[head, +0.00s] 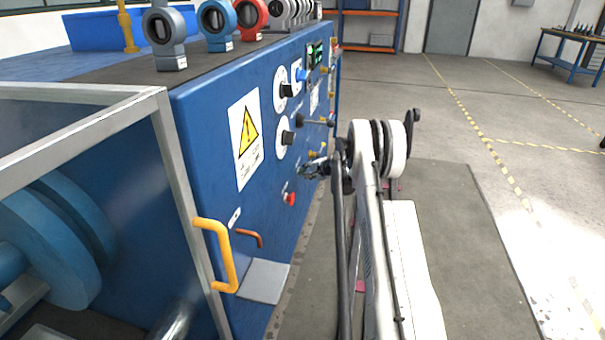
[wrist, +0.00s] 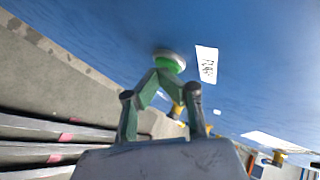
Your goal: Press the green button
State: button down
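The green button (wrist: 170,59) shows in the wrist view, with a pale ring around it, on the blue panel beside a white label (wrist: 207,64). My gripper (wrist: 161,73) has its two fingers brought together at the tips. The tips are just in front of the button and overlap its lower edge in the picture; I cannot tell whether they touch it. In the head view my gripper (head: 313,169) is close to the face of the blue cabinet (head: 205,120), and I cannot make out the green button there.
A red button (head: 290,199) is on the cabinet below my gripper. Black knobs on white dials (head: 281,138) and a yellow warning sign (head: 245,138) are also on its face. A yellow handle (head: 226,258) juts out nearer the camera. The floor at right is open.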

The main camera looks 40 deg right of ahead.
jog(key=shift+s, duration=0.3)
jog(key=s+d, duration=0.4)
jog(key=shift+s, duration=0.35)
dwell(0.5)
jog(key=shift+a, duration=0.1)
dwell(0.5)
